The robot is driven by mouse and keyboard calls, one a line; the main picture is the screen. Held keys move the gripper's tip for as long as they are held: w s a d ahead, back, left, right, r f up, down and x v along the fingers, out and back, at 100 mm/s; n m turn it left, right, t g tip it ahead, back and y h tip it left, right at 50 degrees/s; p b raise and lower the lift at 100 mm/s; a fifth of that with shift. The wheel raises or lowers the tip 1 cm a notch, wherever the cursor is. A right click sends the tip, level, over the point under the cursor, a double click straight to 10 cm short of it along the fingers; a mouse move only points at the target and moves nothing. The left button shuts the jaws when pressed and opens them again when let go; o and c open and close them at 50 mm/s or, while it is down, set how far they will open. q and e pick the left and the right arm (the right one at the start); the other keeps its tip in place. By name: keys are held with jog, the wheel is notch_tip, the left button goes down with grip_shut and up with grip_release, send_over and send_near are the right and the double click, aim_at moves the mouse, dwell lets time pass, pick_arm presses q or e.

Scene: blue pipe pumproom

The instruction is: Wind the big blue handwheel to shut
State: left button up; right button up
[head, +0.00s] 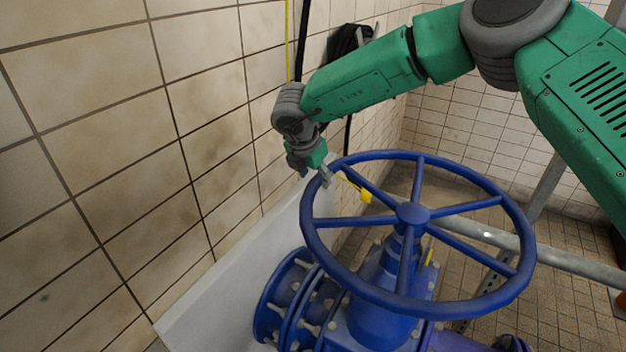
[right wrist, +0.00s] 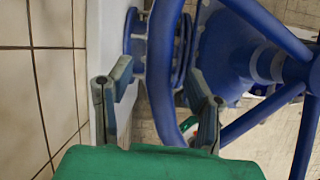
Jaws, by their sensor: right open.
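The big blue handwheel (head: 412,213) sits on top of a blue valve, its round rim joined to a central hub by several spokes. My right gripper (head: 326,176) is at the left far part of the rim, pointing down. In the right wrist view the right gripper (right wrist: 158,80) is open, one finger on each side of the blue rim (right wrist: 160,60), which appears between them. No contact between fingers and rim can be made out. My left gripper is not in view.
The blue valve body (head: 375,300) and its bolted flange are below the wheel. A tiled wall (head: 110,130) is close on the left, with a pale ledge (head: 235,285) along it. A grey rail (head: 575,268) runs right of the wheel. A yellow tag (head: 366,196) shows near a spoke.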

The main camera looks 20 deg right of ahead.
jog(key=v, duration=1)
jog(key=shift+f, duration=0.1)
grip_shut()
